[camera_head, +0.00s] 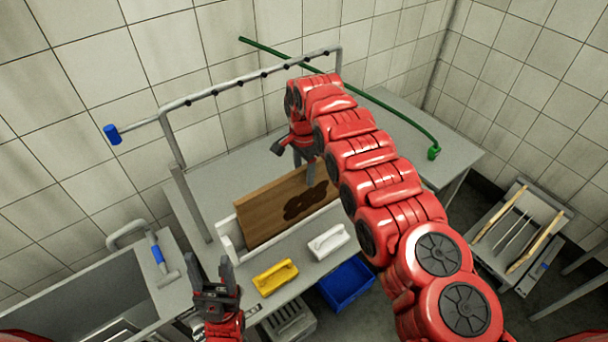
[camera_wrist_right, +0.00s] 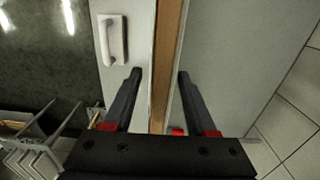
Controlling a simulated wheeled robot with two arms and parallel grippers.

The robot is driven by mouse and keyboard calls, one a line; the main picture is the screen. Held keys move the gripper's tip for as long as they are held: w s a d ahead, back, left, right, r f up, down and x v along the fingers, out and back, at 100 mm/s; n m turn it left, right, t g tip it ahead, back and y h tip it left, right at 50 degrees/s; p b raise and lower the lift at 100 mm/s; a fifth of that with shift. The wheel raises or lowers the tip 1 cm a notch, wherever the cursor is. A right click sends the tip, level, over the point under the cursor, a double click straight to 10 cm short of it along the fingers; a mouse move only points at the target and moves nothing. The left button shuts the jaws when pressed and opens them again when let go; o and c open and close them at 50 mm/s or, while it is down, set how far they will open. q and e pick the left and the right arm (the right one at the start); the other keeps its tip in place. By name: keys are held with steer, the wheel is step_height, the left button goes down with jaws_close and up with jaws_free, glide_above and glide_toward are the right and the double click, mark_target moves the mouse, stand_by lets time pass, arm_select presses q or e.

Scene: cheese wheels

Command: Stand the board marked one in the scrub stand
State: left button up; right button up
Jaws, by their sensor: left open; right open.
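A brown wooden board (camera_head: 272,210) with a dark wet-looking patch stands on edge, leaning slightly, in the white scrub stand (camera_head: 230,238) on the metal table. I see no number on it. My right gripper (camera_head: 304,168) is open at its upper edge. In the right wrist view, the open fingers (camera_wrist_right: 157,75) lie on either side of the board's narrow edge (camera_wrist_right: 168,50), with gaps showing. My left gripper (camera_head: 223,270) is open and empty, to the left of a yellow brush (camera_head: 275,278).
A white brush (camera_head: 328,242) lies before the stand. A blue crate (camera_head: 346,284) is below the table's front. A rack (camera_head: 510,235) holding upright boards is at right. A pipe frame (camera_head: 250,78) and green hose (camera_head: 400,113) are behind; a sink (camera_head: 75,290) is at left.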

step_height(320, 180, up, 7)
steer(key=b, duration=0.2)
steer(key=shift+a+r+b, duration=0.15)
steer(key=shift+r+b, duration=0.05)
steer(key=shift+b, duration=0.2)
step_height(320, 180, up, 9)
steer(key=p, duration=0.8)
steer(key=shift+p, duration=0.4)
steer(key=shift+f, duration=0.15)
